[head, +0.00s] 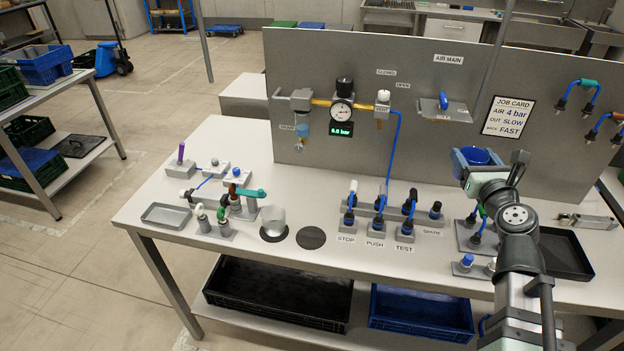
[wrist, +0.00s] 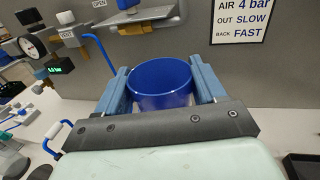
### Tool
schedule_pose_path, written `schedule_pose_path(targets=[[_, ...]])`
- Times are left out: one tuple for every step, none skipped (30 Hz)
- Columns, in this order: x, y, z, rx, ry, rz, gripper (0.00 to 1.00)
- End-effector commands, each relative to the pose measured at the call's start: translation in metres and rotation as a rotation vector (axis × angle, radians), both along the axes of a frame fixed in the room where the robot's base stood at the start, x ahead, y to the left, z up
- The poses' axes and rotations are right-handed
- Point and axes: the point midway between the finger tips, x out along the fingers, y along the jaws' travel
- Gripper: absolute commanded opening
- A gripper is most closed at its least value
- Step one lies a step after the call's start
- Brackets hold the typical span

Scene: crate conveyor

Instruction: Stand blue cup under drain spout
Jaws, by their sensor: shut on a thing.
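The blue cup (head: 478,156) is between the fingers of my gripper (head: 475,158), held up in front of the grey panel at the right, well above the table. In the wrist view the cup (wrist: 160,84) shows its open rim and inside wall, with a blue finger of my gripper (wrist: 160,92) on each side. It looks empty. The drain spout area is at the panel's left, by a small label, below a filter with a bluish bowl (head: 305,128).
The pressure gauge (head: 343,110) and a valve with a blue hose (head: 391,150) stick out between cup and filter. Several blue-hosed fittings (head: 377,205) stand below. A black tray (head: 565,255) lies at right.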

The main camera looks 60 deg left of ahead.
Motion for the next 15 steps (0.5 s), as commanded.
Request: schedule_pose_path(targets=[[-0.010,0.012,0.003,0.000,-0.002,0.003,0.36],[-0.014,0.018,0.005,0.000,-0.002,0.003,0.36],[-0.021,0.027,0.006,-0.001,-0.002,0.004,0.36],[-0.025,0.033,0.007,0.000,-0.002,0.005,0.36],[-0.030,0.040,0.007,-0.001,-0.001,0.008,0.36],[-0.037,0.049,0.007,-0.001,-0.001,0.012,0.36],[-0.042,0.056,0.007,-0.001,-0.001,0.016,0.36],[-0.047,0.063,0.007,-0.002,-0.001,0.019,0.36],[-0.055,0.072,0.006,-0.002,0.000,0.028,0.36],[-0.060,0.079,0.005,-0.001,0.000,0.033,0.36],[-0.066,0.087,0.005,-0.002,0.000,0.039,0.36],[-0.073,0.097,0.003,-0.001,0.001,0.048,0.36],[-0.079,0.104,0.001,-0.002,0.000,0.056,0.36],[-0.085,0.112,0.000,-0.002,0.000,0.062,0.36],[-0.094,0.122,-0.003,-0.002,0.001,0.073,0.36]])
